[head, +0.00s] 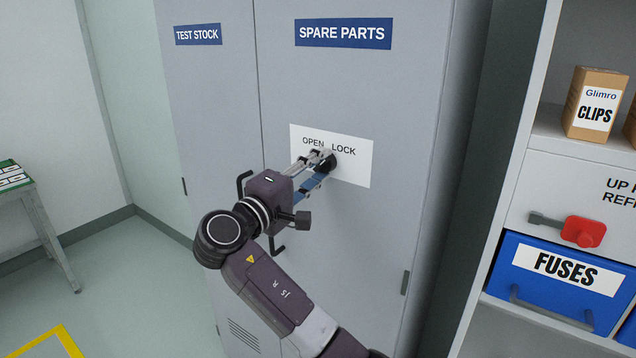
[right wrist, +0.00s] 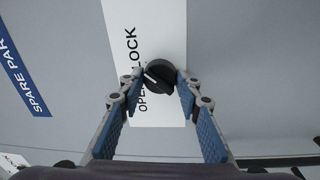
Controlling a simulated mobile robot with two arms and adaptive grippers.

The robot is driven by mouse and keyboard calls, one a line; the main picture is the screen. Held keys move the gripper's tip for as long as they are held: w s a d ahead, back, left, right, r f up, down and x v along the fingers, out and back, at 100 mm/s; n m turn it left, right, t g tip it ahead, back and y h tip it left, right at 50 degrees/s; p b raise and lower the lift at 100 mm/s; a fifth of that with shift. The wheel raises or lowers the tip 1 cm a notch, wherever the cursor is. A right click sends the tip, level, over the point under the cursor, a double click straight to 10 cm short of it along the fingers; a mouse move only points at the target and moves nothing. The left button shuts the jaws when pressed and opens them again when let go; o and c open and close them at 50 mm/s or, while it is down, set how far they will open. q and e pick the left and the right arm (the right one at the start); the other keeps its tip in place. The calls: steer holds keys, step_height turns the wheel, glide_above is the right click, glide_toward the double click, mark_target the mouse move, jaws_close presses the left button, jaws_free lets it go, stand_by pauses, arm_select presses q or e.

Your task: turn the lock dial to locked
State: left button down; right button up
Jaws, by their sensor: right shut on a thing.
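The lock dial (head: 331,161) is a round black knob on a white plate (head: 360,173) lettered OPEN and LOCK, on the grey SPARE PARTS cabinet door. My right gripper (head: 323,162) is at the dial, its two fingers on either side of it and shut on it. In the right wrist view the dial (right wrist: 161,76) sits between the fingertips (right wrist: 160,80). A white mark shows on its left side there; I cannot tell exactly which word it points to. The fingers hide part of the dial in the head view. My left gripper is not in view.
The grey cabinet (head: 415,90) has a second door marked TEST STOCK (head: 198,34). A small table (head: 40,220) stands at the left; floor between is clear.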

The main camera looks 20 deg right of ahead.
steer(key=shift+f+m+b, duration=0.1)
steer(key=shift+m+b, duration=0.3)
steer(key=shift+m, duration=0.1)
steer(key=o, duration=1.2)
steer(key=shift+c, duration=0.2)
steer(key=v, duration=0.7)
steer(key=shift+a, duration=0.2)
